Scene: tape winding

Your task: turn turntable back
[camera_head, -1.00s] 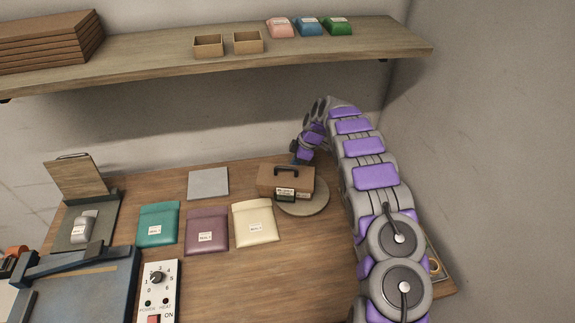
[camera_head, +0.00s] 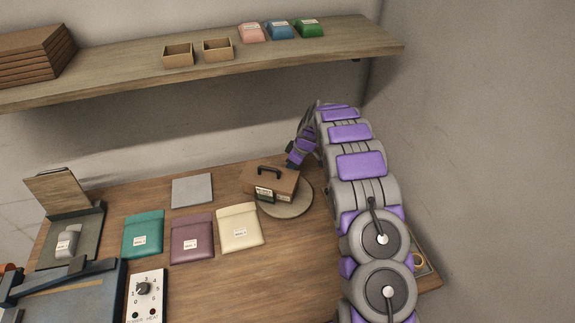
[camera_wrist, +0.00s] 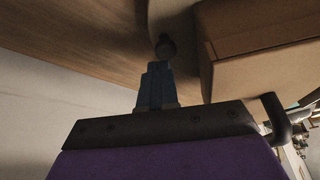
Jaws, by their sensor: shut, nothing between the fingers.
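The turntable (camera_head: 300,203) is a round, light grey disc on the wooden table. A brown case (camera_head: 270,180) with a dark handle and labels on its front sits on it, set at an angle. My gripper (camera_head: 291,164) is behind the case, at the turntable's far side, and small in the head view. In the wrist view its blue fingers (camera_wrist: 157,82) are shut and empty. Their tips are at a dark round knob (camera_wrist: 165,47) by the turntable's edge; whether they touch it I cannot tell. The case (camera_wrist: 260,75) is close on the right there.
Teal (camera_head: 143,235), mauve (camera_head: 192,240) and cream (camera_head: 240,228) pouches lie left of the turntable, with a grey plate (camera_head: 192,190) behind them. A control box (camera_head: 146,295) is at the front. A shelf (camera_head: 210,75) with small boxes hangs above. My arm covers the table's right side.

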